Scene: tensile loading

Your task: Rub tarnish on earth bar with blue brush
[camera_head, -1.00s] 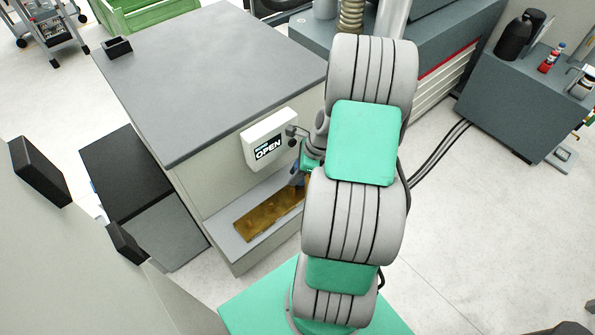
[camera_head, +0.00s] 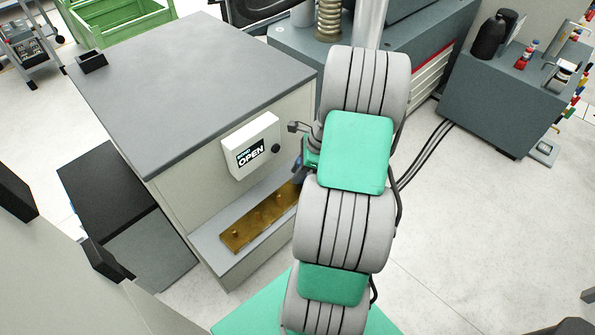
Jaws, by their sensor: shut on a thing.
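The earth bar (camera_head: 246,231) is a long brass plate with several small studs, lying on the low ledge of the grey-topped cabinet. Its right end is hidden behind my arm. Darker brown patches show on it, but I cannot tell clearly which are tarnish. My gripper (camera_head: 307,164) is mostly hidden behind my arm, near the bar's right end. A small piece of the blue brush (camera_head: 298,173) shows at the gripper, which is shut on it. I cannot tell whether the bristles touch the bar.
A white box reading OPEN (camera_head: 251,146) juts from the cabinet above the bar, close to my gripper. The cabinet's grey top (camera_head: 190,85) is mostly clear. A dark box (camera_head: 115,205) stands left of the cabinet. Cables cross the floor at right.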

